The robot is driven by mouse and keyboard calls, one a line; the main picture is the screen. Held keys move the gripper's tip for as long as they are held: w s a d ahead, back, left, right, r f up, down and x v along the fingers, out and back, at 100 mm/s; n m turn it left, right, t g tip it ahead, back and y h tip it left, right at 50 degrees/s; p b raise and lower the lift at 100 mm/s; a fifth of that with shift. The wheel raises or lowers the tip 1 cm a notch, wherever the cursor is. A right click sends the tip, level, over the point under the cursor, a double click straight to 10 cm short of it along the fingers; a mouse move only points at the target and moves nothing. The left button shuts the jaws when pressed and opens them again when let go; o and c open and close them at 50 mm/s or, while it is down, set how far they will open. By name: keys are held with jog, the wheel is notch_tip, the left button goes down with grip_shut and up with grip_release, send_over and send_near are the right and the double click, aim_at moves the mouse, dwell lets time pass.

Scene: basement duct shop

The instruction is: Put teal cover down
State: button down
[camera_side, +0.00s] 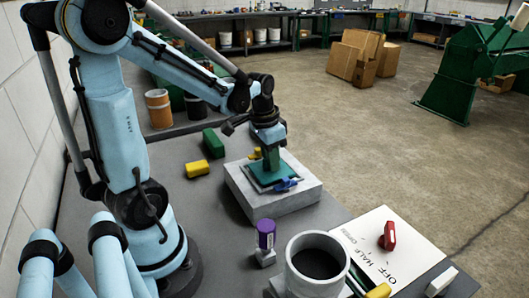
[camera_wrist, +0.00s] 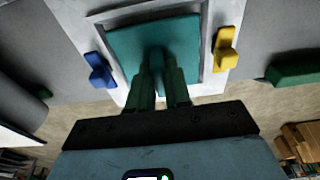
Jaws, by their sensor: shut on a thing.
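The teal cover (camera_side: 262,186) is a flat square plate with a raised grip, over the top of a light grey box (camera_side: 290,200). My gripper (camera_side: 270,158) is above it, shut on the grip. In the wrist view, the green fingers of my gripper (camera_wrist: 160,88) pinch the grip, and the cover (camera_wrist: 180,32) lies within the box's pale frame (camera_wrist: 218,12). I cannot tell whether it rests fully on the box or hangs just above. A blue latch (camera_wrist: 98,68) and a yellow latch (camera_wrist: 226,48) flank it; the blue latch (camera_side: 287,184) also shows in the side view.
A green block (camera_side: 213,143) and a yellow block (camera_side: 197,169) lie left of the box.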

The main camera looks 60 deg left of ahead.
aim_at(265, 160)
jog(key=shift+f, duration=0.4)
jog(key=c, duration=1.1)
grip_release()
jog(key=shift+o, duration=0.2)
jog(key=shift+r, duration=0.1)
notch_tip(265, 160, up, 12)
jog(key=s, duration=0.2)
jog(key=d+f+t, duration=0.5)
jog(key=d, duration=0.8)
jog(key=shift+f, duration=0.15)
